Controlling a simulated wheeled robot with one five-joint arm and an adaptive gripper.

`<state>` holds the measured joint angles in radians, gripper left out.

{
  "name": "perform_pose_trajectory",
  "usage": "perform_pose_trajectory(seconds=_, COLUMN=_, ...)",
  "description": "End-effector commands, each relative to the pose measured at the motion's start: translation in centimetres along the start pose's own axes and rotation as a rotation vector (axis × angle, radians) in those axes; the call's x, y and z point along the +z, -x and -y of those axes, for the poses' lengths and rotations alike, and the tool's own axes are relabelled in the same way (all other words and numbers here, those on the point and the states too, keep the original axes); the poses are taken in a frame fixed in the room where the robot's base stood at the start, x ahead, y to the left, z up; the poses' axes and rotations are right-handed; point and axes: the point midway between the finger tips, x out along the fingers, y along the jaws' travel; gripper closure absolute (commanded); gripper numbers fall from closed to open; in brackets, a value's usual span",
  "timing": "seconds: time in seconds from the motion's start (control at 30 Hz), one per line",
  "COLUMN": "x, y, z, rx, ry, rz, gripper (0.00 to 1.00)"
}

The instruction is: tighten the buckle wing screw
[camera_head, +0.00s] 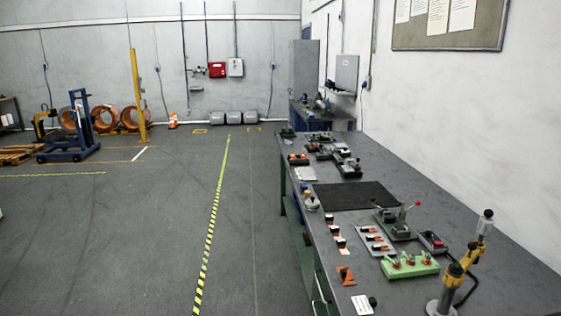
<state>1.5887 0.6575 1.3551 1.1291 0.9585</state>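I cannot pick out the buckle wing screw for certain at this size. Small parts lie on the long grey workbench (440,195) at the right. A green block (408,266) carries a few orange and metal pieces. A small orange piece (345,275) lies to its left, near the bench's front edge. A grey tray (375,240) with orange and black parts lies just beyond the green block. A grey-green fixture with a red-knobbed lever (400,222) stands behind the tray. My gripper is not in view.
A yellow jointed post (470,255) on a metal base stands at the bench's near right. A black mat (355,196) covers mid-bench. More fixtures (335,152) stand at the far end. The floor (130,230) left of the bench is open, crossed by a yellow-black strip (215,215).

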Motion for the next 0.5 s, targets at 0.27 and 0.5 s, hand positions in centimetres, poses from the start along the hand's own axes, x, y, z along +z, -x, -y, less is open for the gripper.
perform_pose_trajectory(seconds=0.27, x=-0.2, y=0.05, z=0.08, rx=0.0, ry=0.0, rz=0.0, gripper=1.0)
perform_pose_trajectory(seconds=0.5, x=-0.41, y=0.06, z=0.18, rx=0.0, ry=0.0, rz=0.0, gripper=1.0)
